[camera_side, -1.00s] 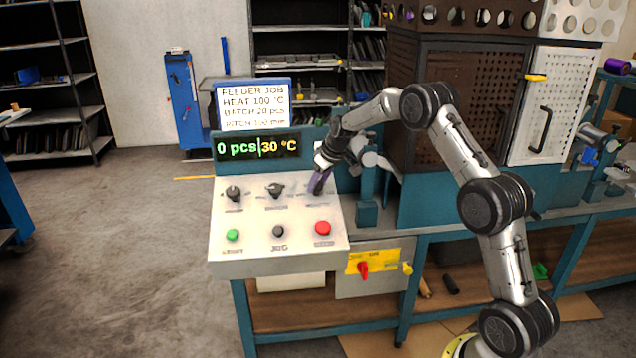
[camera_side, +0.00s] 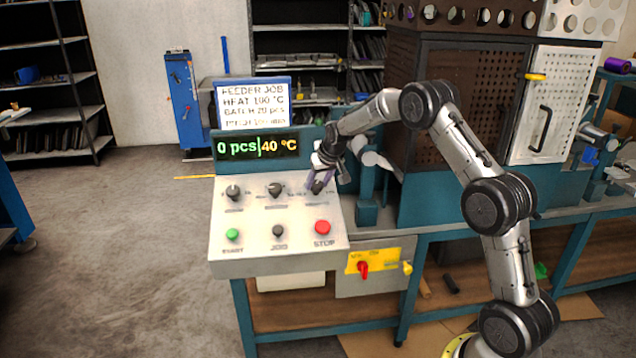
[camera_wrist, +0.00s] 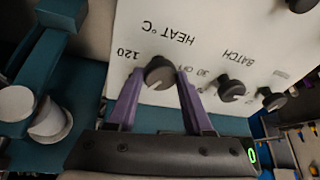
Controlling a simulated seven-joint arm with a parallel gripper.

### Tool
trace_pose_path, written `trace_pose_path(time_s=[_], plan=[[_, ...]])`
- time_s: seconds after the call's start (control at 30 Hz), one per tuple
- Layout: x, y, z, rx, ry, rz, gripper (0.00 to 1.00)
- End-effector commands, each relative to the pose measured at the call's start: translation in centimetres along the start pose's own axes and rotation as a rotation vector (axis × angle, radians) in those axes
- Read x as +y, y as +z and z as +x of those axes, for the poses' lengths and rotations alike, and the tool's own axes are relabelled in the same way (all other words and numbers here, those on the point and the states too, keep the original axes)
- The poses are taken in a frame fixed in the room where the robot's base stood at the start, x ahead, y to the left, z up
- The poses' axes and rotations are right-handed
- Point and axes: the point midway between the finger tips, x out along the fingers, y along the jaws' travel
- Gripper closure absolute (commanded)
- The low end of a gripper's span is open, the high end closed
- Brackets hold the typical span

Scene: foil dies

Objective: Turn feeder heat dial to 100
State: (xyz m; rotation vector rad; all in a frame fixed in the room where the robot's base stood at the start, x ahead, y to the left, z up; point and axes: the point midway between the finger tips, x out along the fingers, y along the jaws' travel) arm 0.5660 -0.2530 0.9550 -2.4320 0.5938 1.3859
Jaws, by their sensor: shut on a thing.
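The feeder heat dial (camera_wrist: 159,73) is a black knob under the label HEAT °C, seen upside down in the wrist view, with 120 and 30 printed near it. In the side view the dial (camera_side: 317,188) is the rightmost of the upper knobs, partly covered by my gripper. My gripper (camera_wrist: 160,76) has its purple fingers on both sides of the dial and is shut on it; it also shows in the side view (camera_side: 322,181). The display (camera_side: 257,147) reads 0 pcs and 40 °C. The job sign (camera_side: 254,104) reads HEAT 100 °C.
The batch knob (camera_wrist: 231,88) stands close beside the gripper. On the sloped panel (camera_side: 255,258) below the knobs are a green start button (camera_side: 232,234), a black jog button (camera_side: 278,231) and a red stop button (camera_side: 322,227).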

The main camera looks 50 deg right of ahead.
Motion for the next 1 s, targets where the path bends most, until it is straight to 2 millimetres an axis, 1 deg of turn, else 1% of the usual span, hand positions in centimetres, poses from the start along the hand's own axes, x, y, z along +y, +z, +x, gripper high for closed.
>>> trace_pose_path(time_s=[0.2,0.23,0.37,0.63,0.77,0.87,1.0], plan=[[-0.1,0.1,0.0,-0.005,0.000,-0.001,1.00],[-0.1,0.1,0.0,-0.005,0.000,-0.001,0.43],[-0.1,0.1,0.0,-0.004,0.000,-0.001,0.20],[0.0,0.0,0.0,-0.001,-0.001,-0.002,0.19],[0.0,0.0,-0.6,0.000,-0.001,-0.002,0.19],[0.0,-0.1,-1.9,0.001,-0.001,-0.002,0.19],[-0.1,-0.1,-4.7,0.003,-0.001,-0.002,0.19]])
